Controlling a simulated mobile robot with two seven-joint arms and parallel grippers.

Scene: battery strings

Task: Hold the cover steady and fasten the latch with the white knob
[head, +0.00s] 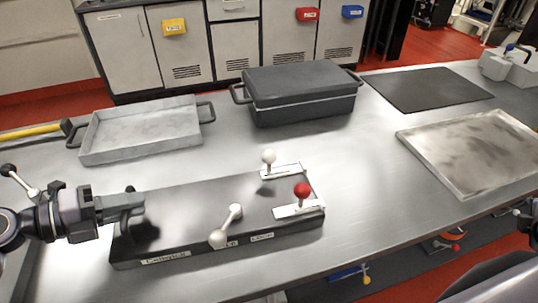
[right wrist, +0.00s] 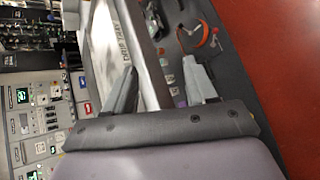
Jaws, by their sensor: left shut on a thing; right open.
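The cover (head: 185,205) is a long dark lid lying on the metal bench, with labels on its front side. My left gripper (head: 128,203) is shut on the black handle at the cover's left end, and its fingers partly hide that handle. The white knob (head: 269,156) stands upright on a pale latch plate at the cover's back right. The red knob (head: 302,190) stands on a similar plate at the front right. A grey bar handle (head: 228,225) sits between, near the front edge. My right gripper (right wrist: 160,88) is open and empty in the right wrist view, away from the cover.
A grey tray (head: 140,132) and a dark lidded box (head: 300,95) stand behind the cover. A black mat (head: 425,90) and a stained metal plate (head: 480,150) lie to the right. The bench just right of the cover is clear.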

